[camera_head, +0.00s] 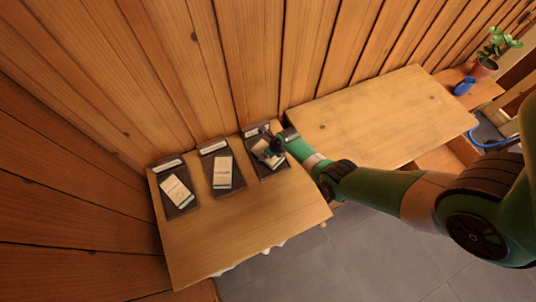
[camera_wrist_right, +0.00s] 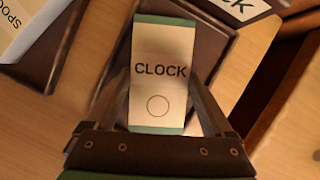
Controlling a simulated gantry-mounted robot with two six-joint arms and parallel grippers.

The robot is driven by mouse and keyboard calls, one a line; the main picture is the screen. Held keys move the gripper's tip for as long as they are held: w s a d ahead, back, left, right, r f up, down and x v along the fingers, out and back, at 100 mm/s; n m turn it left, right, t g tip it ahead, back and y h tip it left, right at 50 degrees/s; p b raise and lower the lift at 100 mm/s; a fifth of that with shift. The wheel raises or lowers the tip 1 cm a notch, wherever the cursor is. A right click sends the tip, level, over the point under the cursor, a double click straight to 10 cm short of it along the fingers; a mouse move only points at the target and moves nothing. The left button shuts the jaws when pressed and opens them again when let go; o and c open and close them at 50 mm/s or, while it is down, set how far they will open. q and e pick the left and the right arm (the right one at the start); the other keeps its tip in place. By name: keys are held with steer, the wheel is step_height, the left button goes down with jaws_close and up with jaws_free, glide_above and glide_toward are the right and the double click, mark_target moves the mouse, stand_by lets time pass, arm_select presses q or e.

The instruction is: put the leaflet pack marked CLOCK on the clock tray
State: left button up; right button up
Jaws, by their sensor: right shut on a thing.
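The leaflet pack marked CLOCK (camera_wrist_right: 160,70) is pale with green ends and has a circle under the word. My right gripper (camera_wrist_right: 158,92) is shut on it, one finger at each side. The pack also shows in the head view (camera_head: 267,154), beneath my right gripper (camera_head: 273,144). It is over the dark tray (camera_wrist_right: 209,52), the rightmost of three in the head view (camera_head: 263,174). I cannot tell whether it touches the tray. A tray label (camera_wrist_right: 240,8) is cut off and shows only a final K. My left gripper is not in view.
A middle tray (camera_head: 238,182) and a left tray (camera_head: 166,178) each hold a pale pack. Part of a pack reading SPOO (camera_wrist_right: 20,22) shows in the wrist view. The wooden table (camera_head: 245,228) is clear in front; slatted wood walls stand behind.

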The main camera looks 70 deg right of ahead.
steer(key=shift+w+r, duration=0.1)
steer(key=shift+f, duration=0.25)
steer(key=o, duration=1.2)
steer(key=shift+o, duration=0.2)
steer(key=shift+r, duration=0.1)
